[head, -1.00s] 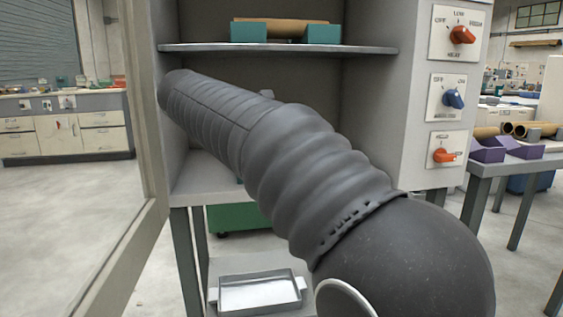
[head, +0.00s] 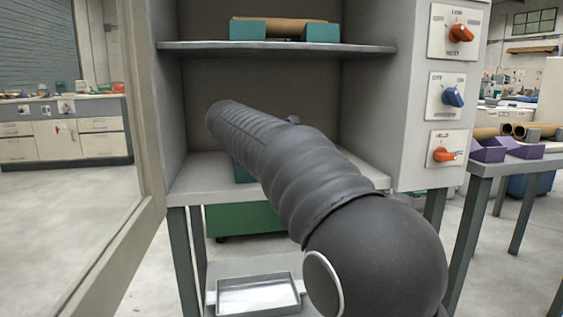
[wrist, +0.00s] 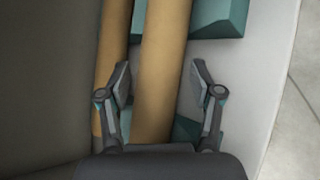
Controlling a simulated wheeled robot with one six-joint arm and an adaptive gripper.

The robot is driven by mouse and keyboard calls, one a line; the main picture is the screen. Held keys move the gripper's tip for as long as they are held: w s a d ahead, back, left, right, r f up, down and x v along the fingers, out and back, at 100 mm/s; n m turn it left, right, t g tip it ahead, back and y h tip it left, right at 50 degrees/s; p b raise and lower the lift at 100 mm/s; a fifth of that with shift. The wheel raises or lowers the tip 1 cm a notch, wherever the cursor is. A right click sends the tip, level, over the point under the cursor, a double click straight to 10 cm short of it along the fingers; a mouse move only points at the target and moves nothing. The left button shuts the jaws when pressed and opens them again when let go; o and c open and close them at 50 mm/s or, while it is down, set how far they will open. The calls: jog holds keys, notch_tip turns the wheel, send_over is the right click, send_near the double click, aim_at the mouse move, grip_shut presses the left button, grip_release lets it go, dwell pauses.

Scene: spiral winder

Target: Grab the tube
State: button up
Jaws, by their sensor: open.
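In the wrist view a tan tube (wrist: 162,60) runs up the picture between the two fingers of my gripper (wrist: 160,74), which is open. The fingers stand apart on either side of this tube, and I see no clear contact. A second tan tube-like length (wrist: 112,45) runs beside it on the left, partly behind the left finger. Teal supports (wrist: 222,16) show at the tube's right side. In the head view my arm reaches into the cabinet's lower bay and hides the gripper and whatever lies there.
Another tan tube (head: 280,27) rests on teal blocks on the upper shelf (head: 280,48). A lower shelf (head: 197,188) lies under my arm. A knob panel (head: 453,95) is at right, and an open door frame (head: 143,120) at left. A metal tray (head: 258,296) sits below.

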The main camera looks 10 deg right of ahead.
jog(key=c, duration=0.9)
jog(key=shift+r, duration=0.1)
jog(key=shift+c, duration=0.2)
